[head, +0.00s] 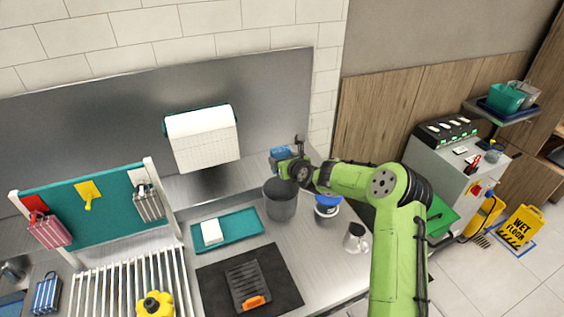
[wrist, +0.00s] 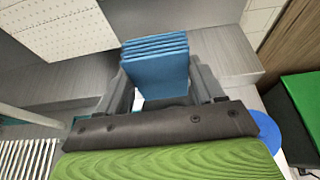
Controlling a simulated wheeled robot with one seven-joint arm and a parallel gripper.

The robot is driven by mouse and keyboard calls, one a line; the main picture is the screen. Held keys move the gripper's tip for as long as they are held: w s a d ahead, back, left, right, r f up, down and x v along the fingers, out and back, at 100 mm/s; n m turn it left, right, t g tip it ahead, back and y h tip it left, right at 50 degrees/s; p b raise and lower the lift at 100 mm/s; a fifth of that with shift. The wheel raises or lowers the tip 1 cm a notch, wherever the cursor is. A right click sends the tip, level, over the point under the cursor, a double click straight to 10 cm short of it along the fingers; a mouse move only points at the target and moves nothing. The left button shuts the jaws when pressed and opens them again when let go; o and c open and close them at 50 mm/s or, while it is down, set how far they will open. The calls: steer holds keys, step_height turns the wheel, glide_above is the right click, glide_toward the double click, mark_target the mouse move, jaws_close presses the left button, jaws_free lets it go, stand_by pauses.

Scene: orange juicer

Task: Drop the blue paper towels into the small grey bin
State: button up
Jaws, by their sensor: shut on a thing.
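My gripper (wrist: 157,88) is shut on the blue paper towels (wrist: 158,62), a folded stack that stands up between the two fingers in the wrist view. In the head view the blue paper towels (head: 280,154) show at the end of my green arm. The small grey bin (head: 281,203) stands on the steel counter below my gripper (head: 286,160). The towels are above the bin's rim, toward its back. The bin's inside is mostly hidden in the head view, and the bin cannot be made out in the wrist view.
A white container with a blue lid (head: 327,207) and a metal jug (head: 355,238) stand right of the bin. A teal tray (head: 243,232) with a white block lies to its left. A paper roll (head: 203,138) hangs on the steel back wall. A dark mat (head: 212,285) lies in front.

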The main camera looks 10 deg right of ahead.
step_height(320, 180, down, 11)
steer(key=b, duration=0.2)
steer(key=shift+s, duration=0.2)
steer(key=o, duration=1)
steer(key=shift+r, duration=0.15)
steer(key=shift+o, duration=0.2)
step_height(320, 180, up, 7)
steer(key=p, duration=0.2)
